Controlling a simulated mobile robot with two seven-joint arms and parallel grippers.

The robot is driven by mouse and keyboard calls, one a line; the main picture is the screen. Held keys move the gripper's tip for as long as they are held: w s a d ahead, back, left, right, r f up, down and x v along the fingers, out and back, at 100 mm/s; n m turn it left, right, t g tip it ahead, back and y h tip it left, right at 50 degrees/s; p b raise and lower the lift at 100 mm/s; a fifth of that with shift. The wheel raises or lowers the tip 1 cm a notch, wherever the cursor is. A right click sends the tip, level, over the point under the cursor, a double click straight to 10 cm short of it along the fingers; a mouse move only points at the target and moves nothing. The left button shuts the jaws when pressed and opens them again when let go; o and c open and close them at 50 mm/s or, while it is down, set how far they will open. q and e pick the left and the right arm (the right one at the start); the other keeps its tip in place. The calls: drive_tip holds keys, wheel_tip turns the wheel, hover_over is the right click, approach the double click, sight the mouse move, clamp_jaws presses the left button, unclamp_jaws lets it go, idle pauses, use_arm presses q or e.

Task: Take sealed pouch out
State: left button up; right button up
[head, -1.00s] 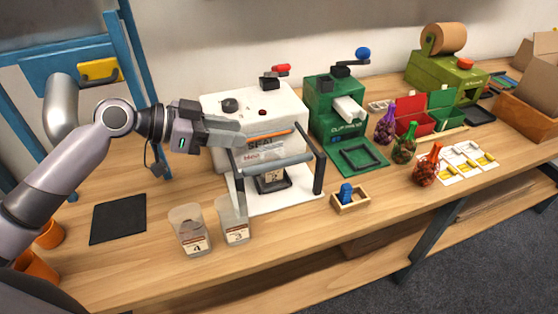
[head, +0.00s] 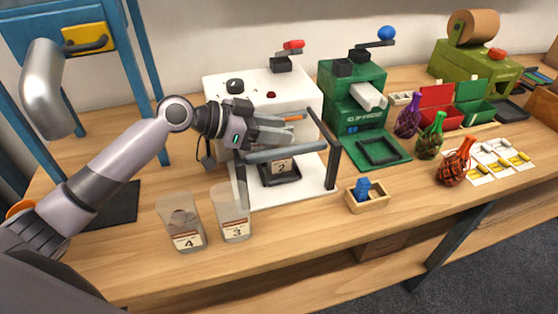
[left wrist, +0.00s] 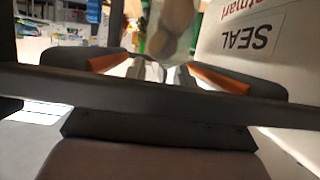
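The sealer (head: 245,92) is a white box with a red-handled lever, a grey bar in front and a white base. A black tray (head: 294,176) on its base has a label reading 2 (head: 281,166) standing in it; the clear pouch around the label is hard to make out. My left gripper (head: 300,126) is at the sealer's front, above the bar. Its fingers look apart in the left wrist view (left wrist: 162,74), with pale rounded shapes (left wrist: 172,28) just beyond them; I see no firm hold. My right gripper is out of view.
Clear cups labelled 4 (head: 181,224) and 3 (head: 233,213) stand close in front of the sealer. A green clip machine (head: 352,90) is to its right, with a small wooden box (head: 366,197) ahead. Filled net bags (head: 453,165) stand farther right.

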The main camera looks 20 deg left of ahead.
use_arm(q)
drive_tip(key=shift+w+d+f, duration=0.1)
clamp_jaws()
